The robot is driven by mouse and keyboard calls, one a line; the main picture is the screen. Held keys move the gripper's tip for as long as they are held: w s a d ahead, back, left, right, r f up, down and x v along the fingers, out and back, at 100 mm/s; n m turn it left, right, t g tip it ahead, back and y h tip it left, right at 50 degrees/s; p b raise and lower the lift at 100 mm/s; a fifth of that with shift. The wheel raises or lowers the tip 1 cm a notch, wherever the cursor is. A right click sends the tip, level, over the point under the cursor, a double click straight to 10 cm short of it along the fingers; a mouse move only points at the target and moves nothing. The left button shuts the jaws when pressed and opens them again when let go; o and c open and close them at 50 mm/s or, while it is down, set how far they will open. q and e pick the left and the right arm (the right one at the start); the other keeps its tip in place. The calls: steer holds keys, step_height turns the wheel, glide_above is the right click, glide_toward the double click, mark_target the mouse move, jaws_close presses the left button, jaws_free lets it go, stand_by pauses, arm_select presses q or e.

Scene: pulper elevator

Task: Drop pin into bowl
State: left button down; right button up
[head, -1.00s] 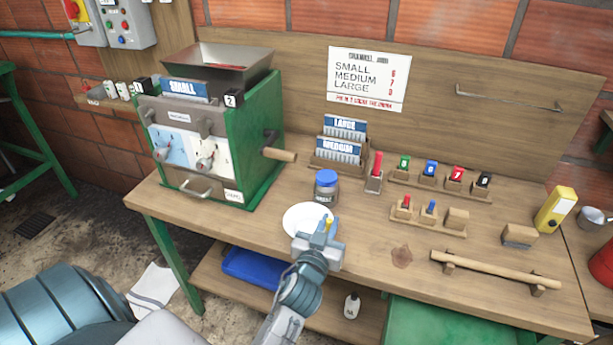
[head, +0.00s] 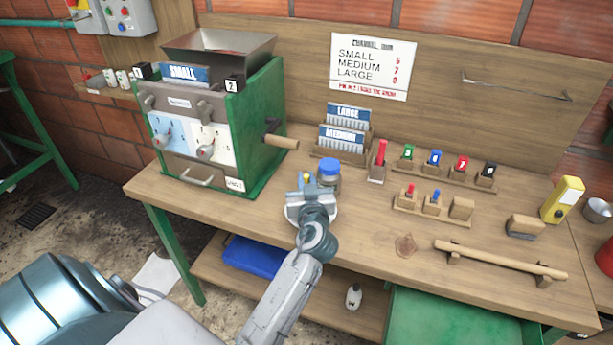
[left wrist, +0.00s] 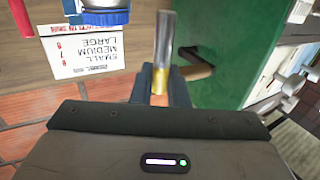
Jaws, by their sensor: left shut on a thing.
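My left gripper (head: 306,186) is over the front part of the bench, just left of the blue-lidded jar. It is shut on the pin, whose yellow part (head: 306,177) shows between the fingers. In the left wrist view the pin (left wrist: 164,40) is a grey metal rod with a brass-yellow section, sticking out beyond the fingertips (left wrist: 160,85). The white bowl is hidden, or nearly so, behind my left gripper and wrist in the head view; I cannot tell how the pin lies relative to it. My right gripper is not in view.
The jar (head: 328,173) stands close to my left gripper. The green machine (head: 255,125) with a wooden crank handle (head: 282,142) is to the left. Racks of coloured pins (head: 434,203) and a wooden bar (head: 500,262) are to the right.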

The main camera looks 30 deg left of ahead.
arm_select(q)
steer(key=shift+f, duration=0.45)
steer(key=c, duration=1.3)
jaws_free()
steer(key=shift+c, duration=0.2)
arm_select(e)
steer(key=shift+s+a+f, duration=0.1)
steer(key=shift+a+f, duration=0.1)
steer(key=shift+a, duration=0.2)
